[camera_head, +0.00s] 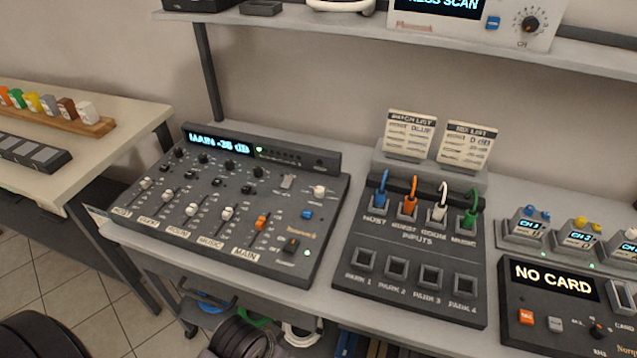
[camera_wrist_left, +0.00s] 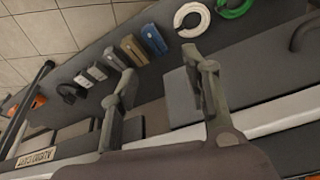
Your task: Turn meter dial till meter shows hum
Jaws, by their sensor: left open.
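The mixer console (camera_head: 225,200) stands on the bench at the left. Its meter display (camera_head: 218,141) reads MAIN -36 dB. Its panel carries faders, several small dark knobs, a white knob (camera_head: 319,191) and a dark knob (camera_head: 290,246) at the lower right. I cannot read which one is labelled as the meter dial. My left gripper (camera_wrist_left: 163,64) is open and empty in the left wrist view, near the bench edge and over the lower shelf. In the head view my arm shows at the bottom, below the mixer. My right gripper is not visible.
A patch panel (camera_head: 415,250) with several coloured plugs stands right of the mixer. A unit reading NO CARD (camera_head: 553,278) is further right. A shelf (camera_head: 300,22) overhangs the back and bears a scanner unit (camera_head: 470,24). Coiled green (camera_wrist_left: 235,8) and white (camera_wrist_left: 192,18) cables lie below.

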